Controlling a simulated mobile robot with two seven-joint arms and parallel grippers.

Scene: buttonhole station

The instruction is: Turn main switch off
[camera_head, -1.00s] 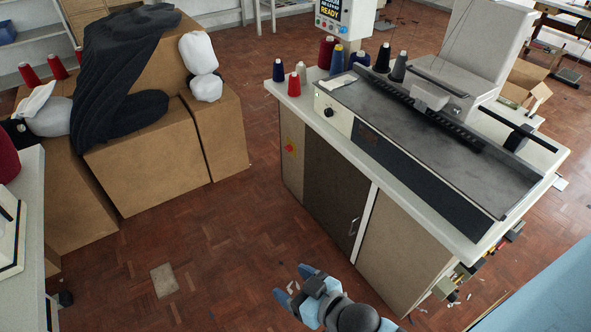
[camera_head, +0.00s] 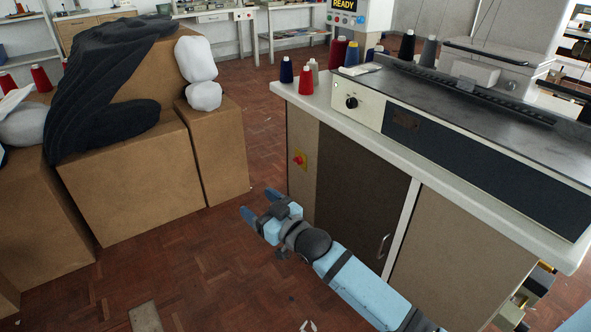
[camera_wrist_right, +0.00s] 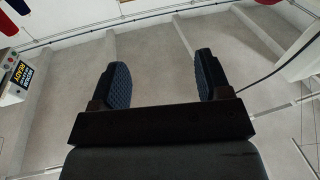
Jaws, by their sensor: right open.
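My right gripper (camera_head: 257,204) is open and empty. In the head view it shows below and to the left of the switch, apart from it. In the right wrist view the two dark padded fingers (camera_wrist_right: 160,82) stand wide apart with nothing between them. The switch does not show in the wrist view. My left gripper is not in view.
The machine (camera_head: 460,110) with thread cones (camera_head: 305,82) tops the cabinet. A control panel (camera_head: 346,12) reading READY stands behind. Cardboard boxes (camera_head: 135,180) with dark cloth stand at left. Bare parquet floor (camera_head: 210,265) lies between the boxes and cabinet.

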